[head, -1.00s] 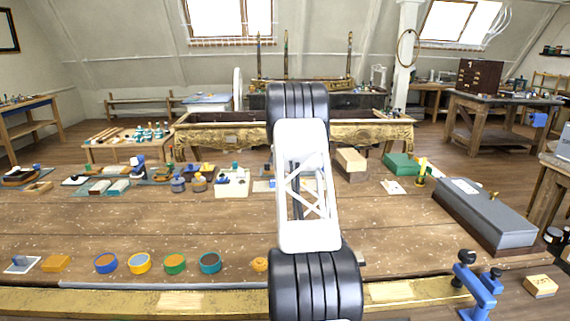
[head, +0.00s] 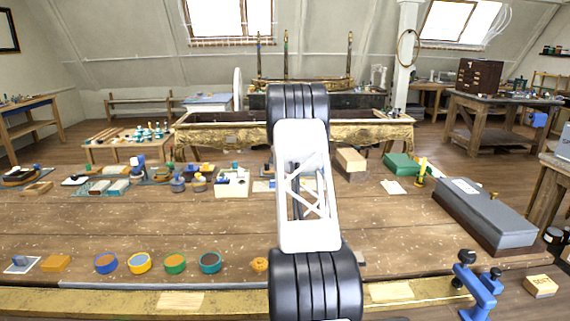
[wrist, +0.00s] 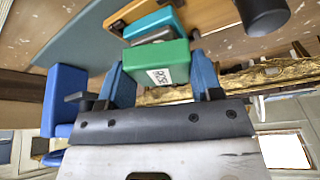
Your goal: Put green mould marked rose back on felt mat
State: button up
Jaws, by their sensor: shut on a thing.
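The green mould (wrist: 162,64) with a white label reading "ROSE", upside down in the picture, is in the wrist view. My gripper (wrist: 158,82) is shut on it, with one blue finger at each side. A teal block (wrist: 152,22) and a grey piece lie just beyond the mould. A flat blue-grey surface (wrist: 85,42) lies to their left; it may be the felt mat, but I cannot tell for sure. In the head view my arm hides the gripper and the mould.
A blue block (wrist: 63,95) is left of my gripper in the wrist view. An orange board (wrist: 212,14) lies beyond. In the head view, several round coloured pots (head: 140,263) line the bench's front edge, and a long grey box (head: 485,212) stands right.

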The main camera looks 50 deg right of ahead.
jog(key=shift+r, duration=0.15)
jog(key=shift+r, duration=1.6)
jog(key=shift+s+a+r, duration=0.1)
jog(key=shift+s+a, duration=0.05)
jog(key=s+a+r, duration=0.1)
jog(key=s+a, duration=1)
jog(key=shift+r, duration=0.2)
jog(key=shift+s, duration=0.1)
